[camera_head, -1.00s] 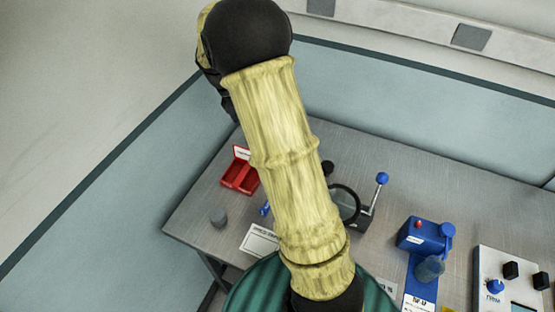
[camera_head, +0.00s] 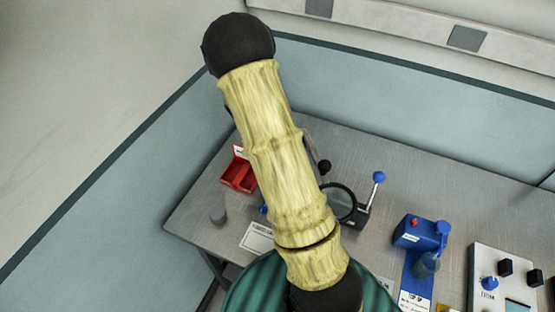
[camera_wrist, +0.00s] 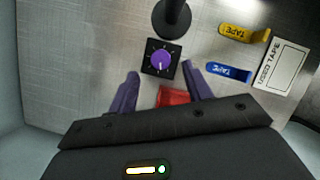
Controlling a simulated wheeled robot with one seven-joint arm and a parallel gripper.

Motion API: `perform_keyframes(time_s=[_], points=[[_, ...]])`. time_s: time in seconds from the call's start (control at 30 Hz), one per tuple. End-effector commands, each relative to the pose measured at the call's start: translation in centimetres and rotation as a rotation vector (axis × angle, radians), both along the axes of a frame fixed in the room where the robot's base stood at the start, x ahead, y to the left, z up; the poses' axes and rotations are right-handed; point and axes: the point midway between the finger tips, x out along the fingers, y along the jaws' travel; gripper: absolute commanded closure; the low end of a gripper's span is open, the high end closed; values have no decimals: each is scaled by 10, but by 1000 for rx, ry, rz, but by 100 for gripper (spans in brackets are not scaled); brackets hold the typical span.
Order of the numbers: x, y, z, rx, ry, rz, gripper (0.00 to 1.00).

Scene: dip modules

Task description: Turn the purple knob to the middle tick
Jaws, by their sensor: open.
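The purple knob (camera_wrist: 161,59) sits on a small black square base (camera_wrist: 149,70) in the wrist view. A pale pointer line shows on the knob, but the ticks are too small to make out. My gripper (camera_wrist: 161,80) is open, with its two purple fingers apart. In the wrist picture the fingertips lie just below the knob, one to each side, and the knob is not held. The knob cannot be made out in the head view, where my arm covers part of the table.
A black round-based post (camera_wrist: 172,18) stands close behind the knob. A red box (camera_wrist: 174,97) shows between my fingers. Yellow (camera_wrist: 243,33) and blue (camera_wrist: 228,72) tape pieces and a white label card (camera_wrist: 283,66) lie to the right. The surface left of the knob is clear.

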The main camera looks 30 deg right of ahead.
Motion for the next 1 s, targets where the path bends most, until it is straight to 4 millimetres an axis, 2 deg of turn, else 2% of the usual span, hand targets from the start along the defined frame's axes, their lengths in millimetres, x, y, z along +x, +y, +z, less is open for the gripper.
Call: perform_keyframes(time_s=[0.1, 0.27, 0.6, 0.63, 0.83, 0.87, 1.0], points=[[-5, -7, -18, -1, 3, -1, 50], [-9, -13, -36, -1, 3, -1, 50], [-10, -15, -42, 0, 0, 0, 50], [-10, -15, -42, 0, 0, 0, 52], [-9, -15, -41, 0, 0, 0, 91], [-9, -15, -41, 0, 0, 0, 95], [-9, -14, -41, 0, -1, -2, 95]])
